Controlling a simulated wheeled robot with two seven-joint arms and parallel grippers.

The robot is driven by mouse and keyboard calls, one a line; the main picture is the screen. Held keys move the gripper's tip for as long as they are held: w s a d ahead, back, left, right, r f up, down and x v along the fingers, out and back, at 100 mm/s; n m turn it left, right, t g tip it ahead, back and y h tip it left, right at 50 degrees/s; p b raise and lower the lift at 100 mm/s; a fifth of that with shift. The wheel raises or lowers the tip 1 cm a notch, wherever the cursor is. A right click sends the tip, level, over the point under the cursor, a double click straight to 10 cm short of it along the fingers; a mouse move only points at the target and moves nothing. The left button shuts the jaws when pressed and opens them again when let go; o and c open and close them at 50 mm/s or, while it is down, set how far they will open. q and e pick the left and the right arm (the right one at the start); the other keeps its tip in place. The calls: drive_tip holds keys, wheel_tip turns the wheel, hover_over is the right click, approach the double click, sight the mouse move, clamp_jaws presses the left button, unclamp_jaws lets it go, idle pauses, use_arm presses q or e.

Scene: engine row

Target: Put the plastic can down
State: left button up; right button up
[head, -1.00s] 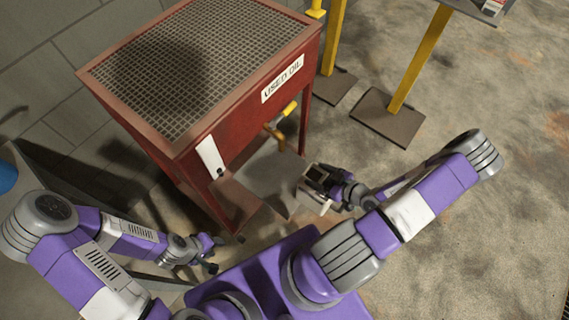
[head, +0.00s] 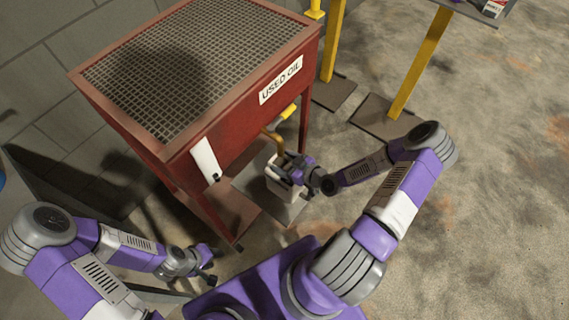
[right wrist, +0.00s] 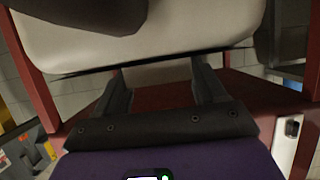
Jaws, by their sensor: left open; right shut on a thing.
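The plastic can (head: 277,184) is off-white and hangs or stands low in front of the red used-oil stand, by its brass tap (head: 272,139). My right gripper (head: 292,170) is shut on the can near its top; the fingers partly hide it. The right wrist view shows the pale can (right wrist: 140,40) filling the upper part, beyond the two dark fingers (right wrist: 162,88). I cannot tell if the can's bottom touches the plate under it. My left gripper (head: 209,268) is open and empty, low at the left front of the stand.
The red stand (head: 235,115) with a mesh top and a "USED OIL" label fills the middle left. A grey plate (head: 290,211) lies low at its front. Yellow posts (head: 418,62) on dark bases stand at the back right. The floor at the right is clear.

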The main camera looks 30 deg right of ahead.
drive_tip(key=shift+r, duration=0.1)
drive_tip(key=shift+f, duration=0.25)
drive_tip(key=o, duration=1.6)
drive_tip(key=shift+c, duration=0.2)
drive_tip(key=shift+r, duration=0.15)
drive_tip(key=shift+s+d+r, duration=0.1)
drive_tip(key=shift+s+r, duration=0.05)
drive_tip(key=shift+r, duration=0.05)
drive_tip(key=p+v, duration=0.3)
drive_tip(key=v, duration=0.8)
drive_tip(key=shift+s+d, duration=0.1)
drive_tip(key=shift+s, duration=0.2)
